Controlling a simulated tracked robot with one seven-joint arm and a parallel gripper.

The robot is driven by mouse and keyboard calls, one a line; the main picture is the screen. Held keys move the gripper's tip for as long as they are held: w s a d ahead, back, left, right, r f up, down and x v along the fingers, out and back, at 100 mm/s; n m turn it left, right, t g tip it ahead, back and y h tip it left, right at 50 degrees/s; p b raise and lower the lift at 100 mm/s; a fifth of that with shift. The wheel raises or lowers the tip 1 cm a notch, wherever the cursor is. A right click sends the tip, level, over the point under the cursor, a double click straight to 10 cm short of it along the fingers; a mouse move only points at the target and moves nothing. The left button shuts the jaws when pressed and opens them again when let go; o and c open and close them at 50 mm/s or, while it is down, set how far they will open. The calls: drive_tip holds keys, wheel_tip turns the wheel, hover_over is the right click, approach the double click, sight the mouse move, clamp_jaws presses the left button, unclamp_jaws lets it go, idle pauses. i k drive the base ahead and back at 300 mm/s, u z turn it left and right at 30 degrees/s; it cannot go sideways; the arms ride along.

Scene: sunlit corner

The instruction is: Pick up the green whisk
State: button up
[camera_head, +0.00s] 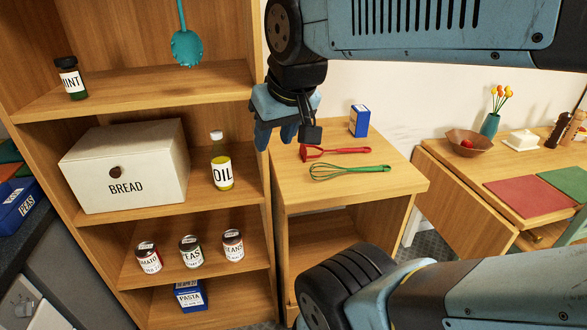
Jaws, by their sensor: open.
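The green whisk (350,170) lies on the top of a small wooden cabinet (320,196), with its wire loops to the left and its handle to the right. A red masher-like utensil (335,151) lies just behind it, close and roughly parallel. My gripper (286,138) is open and empty. It hangs above the left part of the cabinet top in the picture, up and left of the whisk and apart from it. The whole whisk is visible.
A blue and white box (359,120) stands at the back of the cabinet top. A tall shelf (200,95) stands close on the left, with an oil bottle (221,163) and a bread box (125,165). A table (470,178) with a bowl (468,145) is at right.

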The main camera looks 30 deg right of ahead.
sight(372, 168)
drive_tip(key=u, duration=1.05)
drive_tip(key=k, duration=1.5)
drive_tip(key=z, duration=1.55)
drive_tip(key=i, duration=1)
drive_tip(key=z, duration=0.05)
